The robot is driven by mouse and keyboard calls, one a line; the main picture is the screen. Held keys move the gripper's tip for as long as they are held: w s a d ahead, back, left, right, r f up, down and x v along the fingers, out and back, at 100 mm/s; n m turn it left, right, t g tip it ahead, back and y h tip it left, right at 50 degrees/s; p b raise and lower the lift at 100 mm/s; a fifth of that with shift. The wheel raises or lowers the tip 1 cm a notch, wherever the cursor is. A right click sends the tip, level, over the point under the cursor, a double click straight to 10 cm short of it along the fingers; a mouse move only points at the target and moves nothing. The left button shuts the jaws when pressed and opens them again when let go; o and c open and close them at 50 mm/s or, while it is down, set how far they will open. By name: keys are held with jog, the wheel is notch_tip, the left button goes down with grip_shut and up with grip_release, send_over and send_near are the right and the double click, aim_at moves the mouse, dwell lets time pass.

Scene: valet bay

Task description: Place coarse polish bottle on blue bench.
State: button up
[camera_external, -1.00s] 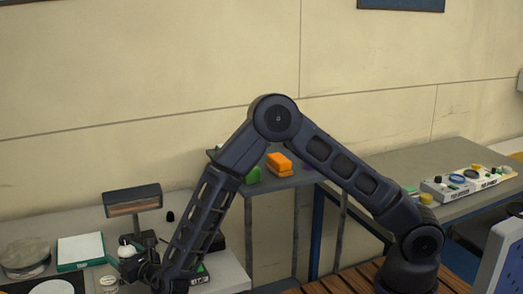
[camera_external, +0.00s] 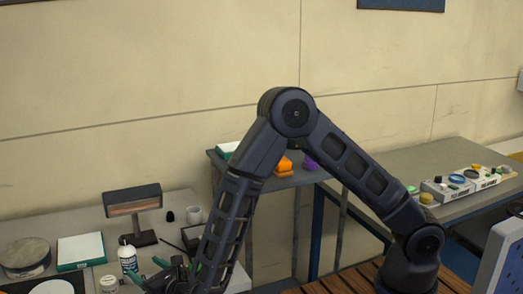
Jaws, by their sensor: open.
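A white bottle with a dark cap and a dark label (camera_external: 128,257) stands upright on the grey table at the left; its label is too small to read, so I cannot tell if it is the coarse polish. My gripper (camera_external: 148,272) is low over the same table, just right of the bottle, open and apart from it. Its fingers are small and partly cut off by the lower edge. A bench with a grey top and blue frame (camera_external: 395,172) stands at the right; it may be the blue bench.
A middle shelf (camera_external: 300,181) holds orange and purple items. The right bench carries a white tray (camera_external: 466,184); its middle is clear.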

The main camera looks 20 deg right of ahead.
aim_at(137, 261)
jog(key=shift+o, duration=0.4)
jog(key=shift+s+d, duration=0.15)
jog(key=shift+s, duration=0.2)
jog(key=shift+f, duration=0.15)
jog(key=shift+w+a+f+m+t+h, duration=0.2)
jog(key=shift+a+f+m+t+h, duration=0.1)
jog(key=shift+f+h, duration=0.3)
jog(key=shift+w+a+f+m+h, duration=0.15)
jog(key=shift+a+f+m+h, duration=0.25)
jog(key=shift+h, duration=0.3)
jog(key=shift+a+m+t+h, duration=0.35)
jog(key=shift+m+t+h, duration=0.15)
jog(key=shift+h, duration=0.3)
jog(key=shift+a+r+m+h, duration=0.25)
jog(key=shift+a+m+h, duration=0.15)
jog(key=shift+m+h, duration=0.2)
jog(key=w, duration=0.5)
jog(key=shift+a, duration=0.4)
jog(key=shift+w+a+r, duration=0.1)
jog(key=shift+w+a, duration=0.1)
jog(key=shift+w, duration=0.7)
jog(key=shift+w+a+r, duration=0.1)
jog(key=shift+w+a, duration=0.1)
jog(key=shift+w, duration=0.7)
jog(key=shift+w+a+r, duration=0.1)
jog(key=shift+w+a, duration=0.1)
jog(key=shift+w, duration=0.7)
jog(key=c, duration=1.4)
